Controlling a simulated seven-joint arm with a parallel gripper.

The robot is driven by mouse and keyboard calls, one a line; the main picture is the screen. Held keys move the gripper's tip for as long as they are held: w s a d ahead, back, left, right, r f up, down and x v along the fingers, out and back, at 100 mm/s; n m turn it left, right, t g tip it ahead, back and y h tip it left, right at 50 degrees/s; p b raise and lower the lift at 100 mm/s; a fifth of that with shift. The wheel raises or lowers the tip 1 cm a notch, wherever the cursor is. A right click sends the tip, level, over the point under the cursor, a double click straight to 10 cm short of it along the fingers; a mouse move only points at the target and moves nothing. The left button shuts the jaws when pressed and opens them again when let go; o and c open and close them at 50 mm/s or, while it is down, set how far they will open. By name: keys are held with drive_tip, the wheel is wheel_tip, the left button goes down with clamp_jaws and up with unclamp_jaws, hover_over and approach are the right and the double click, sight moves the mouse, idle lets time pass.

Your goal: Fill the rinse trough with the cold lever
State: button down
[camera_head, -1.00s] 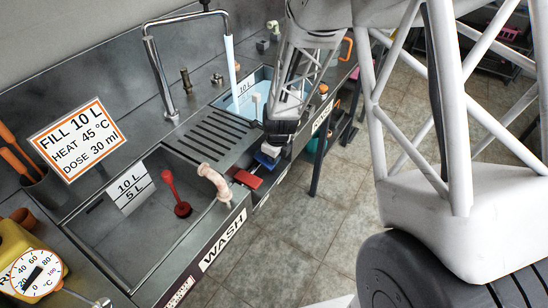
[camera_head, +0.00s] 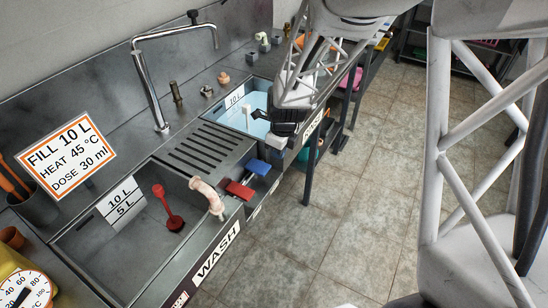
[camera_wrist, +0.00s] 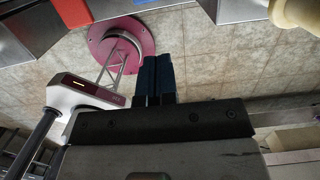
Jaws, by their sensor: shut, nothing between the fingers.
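The rinse trough (camera_head: 266,83) is the far basin and holds pale blue water (camera_head: 240,117). The blue cold lever (camera_head: 258,167) is on the counter's front edge, beside the red lever (camera_head: 240,190). The tall tap (camera_head: 150,75) arches over the counter, and no stream shows below its spout. My gripper (camera_head: 281,142) is just beyond and above the blue lever, apart from it. In the wrist view its dark blue fingers (camera_wrist: 158,75) are shut and empty. The arm hides part of the trough's right side.
The wash basin (camera_head: 80,240) is at the near left, with a red plunger-like tool (camera_head: 167,205) and a pale curved pipe (camera_head: 207,195). A sign (camera_head: 66,157) stands at the wall. The tiled floor (camera_head: 340,220) in front is clear.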

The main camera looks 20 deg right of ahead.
drive_tip(key=shift+s+d+r, duration=0.2)
drive_tip(key=shift+r, duration=0.35)
drive_tip(key=shift+s+d+r, duration=0.15)
drive_tip(key=shift+r, duration=0.4)
drive_tip(key=s+r+n+t, duration=0.1)
drive_tip(key=s+r+n, duration=0.9)
drive_tip(key=s+n, duration=0.3)
drive_tip(key=s+a+r+n+h, duration=0.1)
drive_tip(key=s+r+n, duration=0.8)
drive_tip(key=s+n, duration=0.4)
drive_tip(key=shift+r+n+t, duration=0.35)
drive_tip(key=shift+n+t, duration=0.05)
drive_tip(key=shift+w, duration=0.15)
